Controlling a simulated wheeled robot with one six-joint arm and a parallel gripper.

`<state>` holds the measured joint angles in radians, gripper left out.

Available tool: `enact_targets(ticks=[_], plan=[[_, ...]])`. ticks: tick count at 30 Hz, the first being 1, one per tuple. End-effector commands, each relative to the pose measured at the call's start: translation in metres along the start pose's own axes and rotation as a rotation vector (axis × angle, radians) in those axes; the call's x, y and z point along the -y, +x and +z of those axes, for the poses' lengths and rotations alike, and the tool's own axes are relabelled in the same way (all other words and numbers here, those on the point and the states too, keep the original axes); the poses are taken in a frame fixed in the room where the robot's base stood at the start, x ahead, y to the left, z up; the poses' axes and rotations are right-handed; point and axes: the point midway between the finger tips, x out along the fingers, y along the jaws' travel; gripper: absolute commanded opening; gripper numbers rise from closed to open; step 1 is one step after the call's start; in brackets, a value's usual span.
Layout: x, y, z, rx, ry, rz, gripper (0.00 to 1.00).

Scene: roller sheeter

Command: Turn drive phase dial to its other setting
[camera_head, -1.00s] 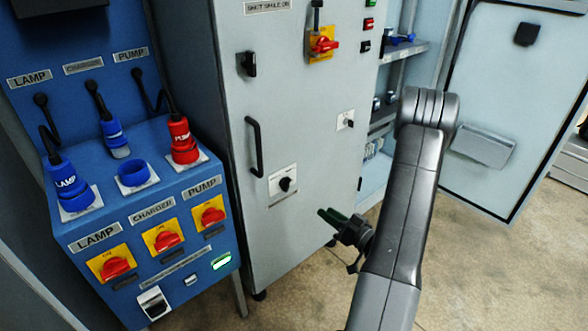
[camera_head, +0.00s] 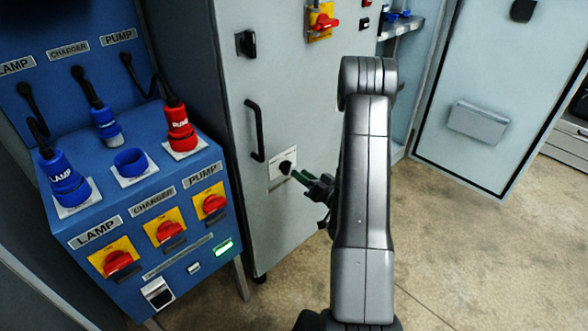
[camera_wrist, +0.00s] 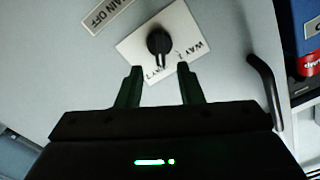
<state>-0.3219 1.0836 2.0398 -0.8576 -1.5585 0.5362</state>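A small black rotary dial on a white labelled plate sits on the grey cabinet door; I take it as the drive phase dial (camera_head: 286,167). In the wrist view the dial (camera_wrist: 159,42) stands just beyond the fingertips, between their lines, its pointer toward the gripper. Its plate (camera_wrist: 187,27) is partly readable, with "WAY" lettering. My gripper (camera_wrist: 158,68) is open and empty, two dark green fingers apart. In the head view my gripper (camera_head: 298,176) reaches the plate's right side, close to the dial. Whether a finger touches it cannot be told.
A black door handle (camera_head: 256,130) is up and left of the dial. A black knob (camera_head: 246,43) and a red-yellow switch (camera_head: 323,20) are higher on the door. The blue panel (camera_head: 140,222) with plugs stands left. Floor at right is clear.

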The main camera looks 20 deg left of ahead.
Motion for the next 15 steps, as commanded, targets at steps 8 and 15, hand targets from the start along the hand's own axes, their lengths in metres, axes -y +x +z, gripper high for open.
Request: enact_targets(ticks=[8,15], plan=[[0.001,0.037,0.0,0.0,0.0,-0.002,0.34],[0.0,0.044,0.0,0.0,0.001,0.0,0.34]])
